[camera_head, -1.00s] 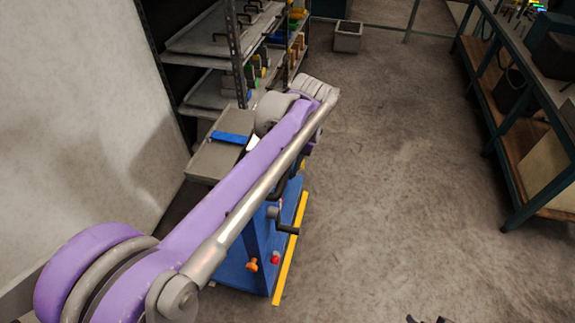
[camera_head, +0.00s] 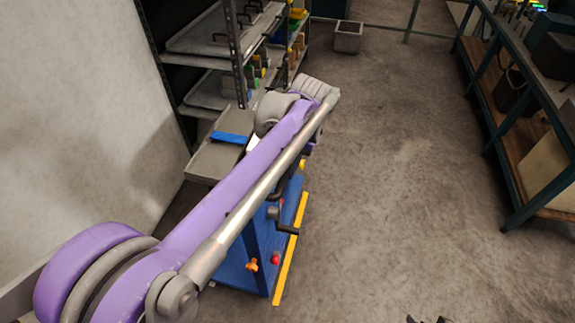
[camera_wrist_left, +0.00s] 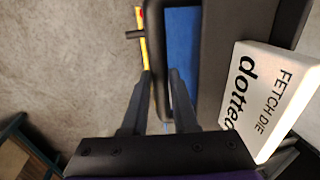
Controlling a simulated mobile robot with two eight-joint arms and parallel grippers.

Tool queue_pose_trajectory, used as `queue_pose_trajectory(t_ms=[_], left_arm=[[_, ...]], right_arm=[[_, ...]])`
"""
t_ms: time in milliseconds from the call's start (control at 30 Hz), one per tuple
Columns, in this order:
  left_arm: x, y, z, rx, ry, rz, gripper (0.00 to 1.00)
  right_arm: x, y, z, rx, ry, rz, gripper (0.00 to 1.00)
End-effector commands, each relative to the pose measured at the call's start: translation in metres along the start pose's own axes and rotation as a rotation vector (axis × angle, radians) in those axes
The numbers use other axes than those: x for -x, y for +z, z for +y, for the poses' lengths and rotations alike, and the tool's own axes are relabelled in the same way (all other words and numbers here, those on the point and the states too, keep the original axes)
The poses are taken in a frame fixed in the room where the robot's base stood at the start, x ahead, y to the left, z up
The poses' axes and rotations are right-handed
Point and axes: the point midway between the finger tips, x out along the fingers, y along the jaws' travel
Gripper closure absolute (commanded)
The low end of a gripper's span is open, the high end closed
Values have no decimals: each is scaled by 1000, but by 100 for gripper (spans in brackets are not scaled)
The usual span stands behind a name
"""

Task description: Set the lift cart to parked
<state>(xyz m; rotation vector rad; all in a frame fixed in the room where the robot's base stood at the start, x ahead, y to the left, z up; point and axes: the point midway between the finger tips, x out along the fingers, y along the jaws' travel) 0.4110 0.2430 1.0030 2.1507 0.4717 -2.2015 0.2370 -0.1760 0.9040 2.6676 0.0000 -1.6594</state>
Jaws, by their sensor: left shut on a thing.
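The blue lift cart (camera_head: 238,268) stands by the shelf, partly hidden behind my left arm. It has a grey top (camera_head: 212,162) with a blue strip, a dark crank (camera_head: 288,228), an orange knob (camera_head: 251,264) and a red knob (camera_head: 275,259). My left gripper (camera_wrist_left: 162,75) is shut on the cart's black handle (camera_wrist_left: 156,40), which runs between its fingers in the left wrist view. In the head view that grip is hidden by my arm. Dark tips of my right gripper (camera_head: 428,320) barely show at the bottom edge; their opening is unclear.
A shelf rack (camera_head: 238,60) with trays and coloured pieces stands behind the cart. A workbench (camera_head: 520,105) lines the right, and a grey bin (camera_head: 348,37) stands at the back. The middle floor is clear.

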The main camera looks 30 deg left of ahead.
Motion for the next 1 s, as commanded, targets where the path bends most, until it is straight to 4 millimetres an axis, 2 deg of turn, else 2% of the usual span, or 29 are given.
queue_pose_trajectory(t_ms=[767,867,1000], left_arm=[[0,0,-2,1,-1,0,100],[-1,0,-8,3,-1,0,100],[-4,0,-26,6,-5,-1,100]], right_arm=[[0,0,0,0,0,0,35],[0,0,0,0,0,0,35],[1,-1,0,0,0,1,35]])
